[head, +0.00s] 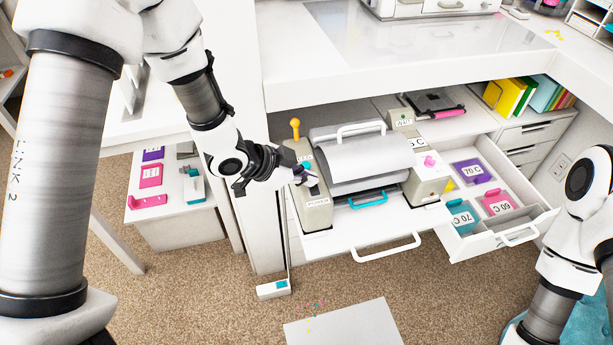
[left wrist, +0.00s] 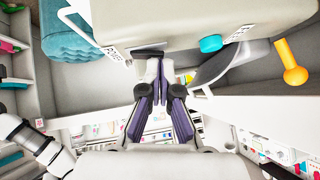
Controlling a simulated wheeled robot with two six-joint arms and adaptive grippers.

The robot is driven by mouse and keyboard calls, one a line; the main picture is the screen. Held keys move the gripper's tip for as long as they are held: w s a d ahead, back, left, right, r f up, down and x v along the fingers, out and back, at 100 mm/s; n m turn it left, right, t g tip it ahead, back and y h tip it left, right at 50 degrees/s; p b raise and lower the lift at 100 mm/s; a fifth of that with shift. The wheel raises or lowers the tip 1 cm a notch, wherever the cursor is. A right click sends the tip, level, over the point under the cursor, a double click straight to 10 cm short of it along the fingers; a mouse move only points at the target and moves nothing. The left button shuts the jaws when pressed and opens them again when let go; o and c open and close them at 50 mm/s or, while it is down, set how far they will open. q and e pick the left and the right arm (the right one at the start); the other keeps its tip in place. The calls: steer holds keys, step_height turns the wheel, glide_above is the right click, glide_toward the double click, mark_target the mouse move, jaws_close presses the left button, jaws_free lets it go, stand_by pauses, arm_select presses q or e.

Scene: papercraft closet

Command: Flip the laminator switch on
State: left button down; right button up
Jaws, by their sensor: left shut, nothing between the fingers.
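The laminator (head: 360,160) sits on a pulled-out white shelf, with a grey rounded cover and a white handle on top. Its left housing carries a yellow lever (head: 295,129), a teal button and a dark switch (head: 314,190) above a label that seems to read POWER. My left gripper (head: 306,177) is shut and empty, with its fingertips right at the switch. In the left wrist view the fingertips (left wrist: 158,68) are close below the dark switch (left wrist: 148,53); whether they touch it I cannot tell. My right gripper is outside the views.
A pink knob (head: 430,161) and a display are on the laminator's right housing. An open drawer (head: 522,217) with coloured temperature cards stands to the right. The white desk top (head: 420,60) overhangs behind. A white sheet (head: 343,325) lies on the carpet in front.

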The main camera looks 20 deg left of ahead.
arm_select(q)
steer(key=shift+r+p, duration=0.1)
steer(key=shift+p, duration=0.2)
steer(key=shift+w+r+p, duration=0.1)
steer(key=shift+w+p, duration=0.05)
steer(key=shift+p, duration=0.55)
steer(key=shift+f+b, duration=0.35)
steer(key=shift+b, duration=0.15)
steer(key=shift+s+d+r, duration=0.2)
steer(key=shift+s+d, duration=0.2)
steer(key=shift+s, duration=0.3)
